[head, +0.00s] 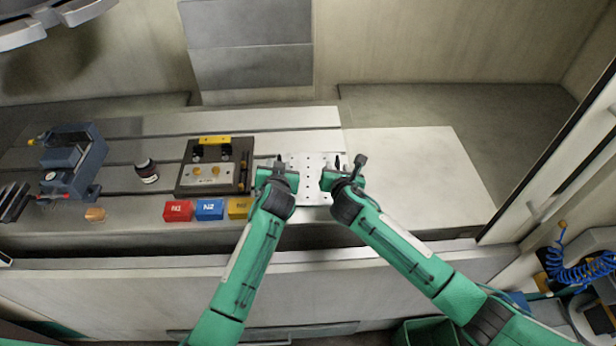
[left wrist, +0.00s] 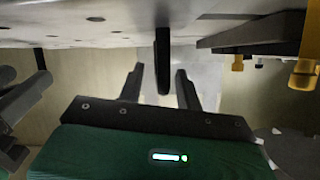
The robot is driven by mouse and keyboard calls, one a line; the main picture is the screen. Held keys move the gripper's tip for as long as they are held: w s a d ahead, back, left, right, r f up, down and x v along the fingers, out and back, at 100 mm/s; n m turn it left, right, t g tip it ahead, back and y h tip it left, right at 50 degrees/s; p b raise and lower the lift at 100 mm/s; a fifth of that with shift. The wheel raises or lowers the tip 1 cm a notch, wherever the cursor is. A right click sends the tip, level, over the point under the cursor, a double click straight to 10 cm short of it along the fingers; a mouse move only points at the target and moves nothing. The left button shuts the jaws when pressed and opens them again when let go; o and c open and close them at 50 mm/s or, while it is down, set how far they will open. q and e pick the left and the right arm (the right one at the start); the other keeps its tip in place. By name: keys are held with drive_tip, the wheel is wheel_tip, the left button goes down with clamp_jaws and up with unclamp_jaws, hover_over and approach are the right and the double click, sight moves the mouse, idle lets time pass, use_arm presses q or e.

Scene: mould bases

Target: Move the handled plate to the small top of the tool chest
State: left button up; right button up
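The handled plate (head: 308,188), pale metal with rows of small holes, lies on the long machine table between my two grippers. It also shows along the top of the left wrist view (left wrist: 100,28), which looks upside down. A dark upright handle (left wrist: 163,60) shows between the two separated fingers of my left gripper (left wrist: 160,85), with gaps on both sides. In the head view my left gripper (head: 278,168) is at the plate's left edge. My right gripper (head: 342,172) is at its right edge; its fingers are too small to read. I cannot identify the tool chest's small top.
Left of the plate stand a dark fixture (head: 215,165) with yellow parts, red (head: 178,211), blue (head: 209,210) and yellow (head: 238,207) blocks, a dark bottle (head: 146,171) and a blue-grey vise (head: 70,170). The surface right of the plate (head: 430,165) is bare. A blue coiled hose (head: 572,272) hangs at lower right.

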use_arm(q)
drive_tip(key=shift+w+a+f, duration=0.1)
drive_tip(key=shift+w+f, duration=0.05)
drive_tip(key=shift+w, duration=0.3)
use_arm(e)
drive_tip(key=shift+w+f, duration=0.2)
drive_tip(key=shift+w, duration=0.25)
use_arm(q)
clamp_jaws()
use_arm(e)
clamp_jaws()
idle(0.5)
drive_tip(key=shift+r, duration=0.1)
